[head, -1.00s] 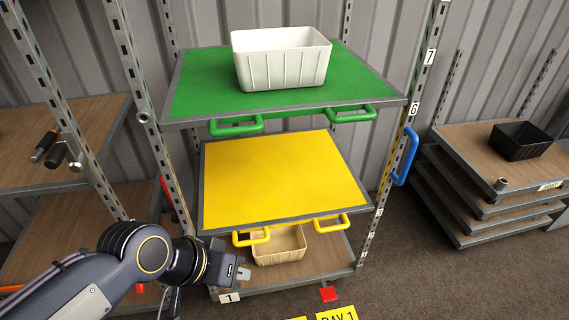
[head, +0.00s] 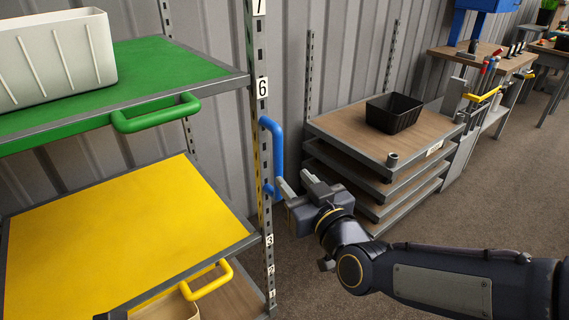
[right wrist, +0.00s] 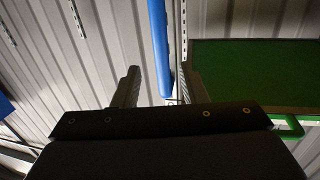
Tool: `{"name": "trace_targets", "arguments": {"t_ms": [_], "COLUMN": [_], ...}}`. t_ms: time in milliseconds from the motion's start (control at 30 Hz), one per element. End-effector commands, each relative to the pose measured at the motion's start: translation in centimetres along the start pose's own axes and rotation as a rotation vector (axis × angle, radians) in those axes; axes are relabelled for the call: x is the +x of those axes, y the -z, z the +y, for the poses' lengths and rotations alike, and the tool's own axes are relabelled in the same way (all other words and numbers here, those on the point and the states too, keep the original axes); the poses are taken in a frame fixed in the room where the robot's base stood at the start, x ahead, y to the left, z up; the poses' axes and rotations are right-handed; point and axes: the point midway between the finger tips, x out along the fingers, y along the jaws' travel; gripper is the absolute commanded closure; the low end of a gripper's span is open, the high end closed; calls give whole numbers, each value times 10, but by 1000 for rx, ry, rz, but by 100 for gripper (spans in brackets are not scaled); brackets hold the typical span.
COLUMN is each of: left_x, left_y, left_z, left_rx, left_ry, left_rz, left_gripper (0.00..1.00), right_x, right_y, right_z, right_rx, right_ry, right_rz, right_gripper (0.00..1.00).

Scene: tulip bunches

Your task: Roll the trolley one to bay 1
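The trolley, a grey metal rack with a green shelf (head: 180,72) and a yellow shelf (head: 120,235), stands at the left of the head view. A blue upright handle (head: 277,150) is fixed to its right post. My right gripper (head: 294,183) is open at the lower part of this handle. In the right wrist view the blue handle (right wrist: 160,45) runs between the two spread fingers (right wrist: 160,88); I cannot tell whether they touch it. The BAY 1 marking is out of view now.
A white bin (head: 60,60) stands on the green shelf. A stack of wooden shelves (head: 345,135) with a black bin (head: 393,112) stands at the right, behind my right arm. Workbenches (head: 480,62) are further back. Grey floor (head: 470,205) is clear at the right.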

Motion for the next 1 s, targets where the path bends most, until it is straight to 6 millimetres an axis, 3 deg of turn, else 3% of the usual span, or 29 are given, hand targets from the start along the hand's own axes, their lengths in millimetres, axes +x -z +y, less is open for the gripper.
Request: {"name": "trace_targets", "arguments": {"t_ms": [167, 600, 933, 1000], "left_x": [4, 8, 8, 8], "left_y": [-2, -4, -4, -4], "left_z": [-2, -4, -4, -4], "left_rx": [0, 0, 0, 0], "left_ry": [0, 0, 0, 0], "left_rz": [1, 1, 1, 1], "left_gripper": [100, 100, 100, 100], "right_x": [15, 76, 81, 81], "right_y": [1, 3, 3, 3], "right_z": [-4, -3, -3, -3], "right_rx": [-17, -14, -13, -13], "right_ry": [-4, -3, -3, -3], "right_rz": [27, 26, 25, 25], "right_gripper": [61, 61, 61, 68]}}
